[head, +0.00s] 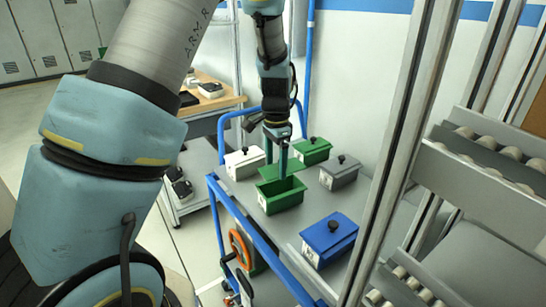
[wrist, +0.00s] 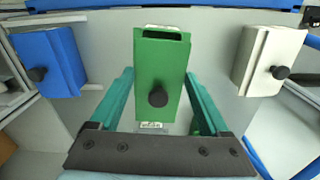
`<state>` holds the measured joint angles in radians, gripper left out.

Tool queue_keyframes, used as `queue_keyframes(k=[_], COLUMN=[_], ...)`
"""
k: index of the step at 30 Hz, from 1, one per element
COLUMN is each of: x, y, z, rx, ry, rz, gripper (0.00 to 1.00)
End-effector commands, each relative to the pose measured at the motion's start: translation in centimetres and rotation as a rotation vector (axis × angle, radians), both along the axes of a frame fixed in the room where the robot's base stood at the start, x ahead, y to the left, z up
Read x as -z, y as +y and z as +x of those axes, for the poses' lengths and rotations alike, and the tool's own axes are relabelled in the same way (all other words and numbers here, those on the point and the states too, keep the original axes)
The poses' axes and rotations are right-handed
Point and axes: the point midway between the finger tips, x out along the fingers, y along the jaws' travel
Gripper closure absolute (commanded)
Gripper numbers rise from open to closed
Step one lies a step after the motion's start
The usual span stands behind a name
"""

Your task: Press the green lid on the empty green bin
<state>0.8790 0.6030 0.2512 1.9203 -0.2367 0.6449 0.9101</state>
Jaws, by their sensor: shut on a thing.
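The open green bin (head: 281,198) stands on the cart top in the head view, its dark inside showing. My gripper (head: 283,165) points down at the back edge of this bin. In the wrist view the green lid (wrist: 162,70), with a black knob, lies between my two teal fingers, which are shut on its sides. Past the lid's far end a dark slot of the bin (wrist: 180,31) shows uncovered. The lid looks offset from the bin; whether they touch is unclear.
Lidded bins stand around on the grey cart: white (head: 245,163), another green (head: 313,152), grey (head: 340,173) and blue (head: 328,238). A metal post (head: 396,150) and roller rack (head: 490,155) stand to the right. Bare cart top lies between the open and blue bins.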

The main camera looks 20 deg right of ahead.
Motion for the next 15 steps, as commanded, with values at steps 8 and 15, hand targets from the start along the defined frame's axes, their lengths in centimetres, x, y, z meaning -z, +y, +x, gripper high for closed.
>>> queue_keyframes(k=[8, 15], x=[1.3, 3.1], y=[0.0, 0.1], z=[0.0, 0.0], rx=[-0.001, -0.003], ry=[0.001, 0.000], rz=[0.000, 0.001], gripper=[0.72, 0.72])
